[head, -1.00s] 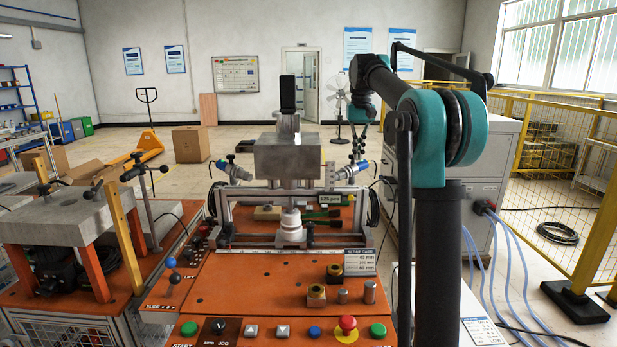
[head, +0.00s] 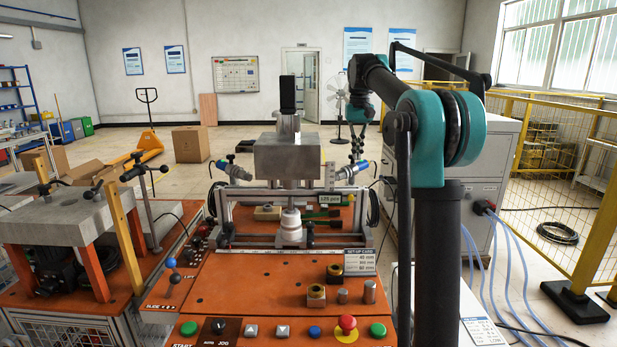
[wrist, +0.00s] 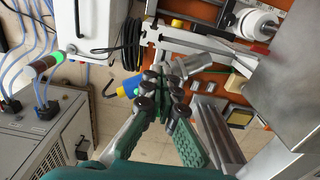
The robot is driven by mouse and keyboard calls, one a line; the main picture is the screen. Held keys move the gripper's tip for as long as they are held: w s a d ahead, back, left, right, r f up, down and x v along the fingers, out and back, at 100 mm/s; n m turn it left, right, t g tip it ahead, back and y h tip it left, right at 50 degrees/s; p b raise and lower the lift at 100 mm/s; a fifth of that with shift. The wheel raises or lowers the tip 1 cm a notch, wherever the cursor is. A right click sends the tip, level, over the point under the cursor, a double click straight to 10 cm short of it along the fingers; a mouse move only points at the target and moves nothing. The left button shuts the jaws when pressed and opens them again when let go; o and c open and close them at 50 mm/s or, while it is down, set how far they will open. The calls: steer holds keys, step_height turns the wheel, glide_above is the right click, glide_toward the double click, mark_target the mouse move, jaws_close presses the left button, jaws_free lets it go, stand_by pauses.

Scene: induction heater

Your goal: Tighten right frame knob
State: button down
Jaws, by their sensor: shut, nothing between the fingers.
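My gripper (head: 357,150) is above the frame's right end in the head view, small and partly lost against the background. In the wrist view my gripper (wrist: 165,92) has its dark fingertips together with nothing between them. A silver cylinder (wrist: 200,66) lies just beyond the fingertips; contact cannot be told. A blue and yellow sensor (wrist: 130,90) is partly behind the fingers.
A large grey block (head: 287,157) sits over the middle of the frame, close to the left of my gripper. A black cable coil (wrist: 132,42) hangs beside a white cabinet (wrist: 85,28).

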steer(key=shift+a, duration=0.65)
steer(key=shift+w+a, duration=0.1)
steer(key=shift+a, duration=0.25)
stand_by(0.3)
step_height(320, 180, up, 6)
steer(key=shift+s+a, duration=0.15)
steer(key=shift+s, duration=0.25)
stand_by(0.3)
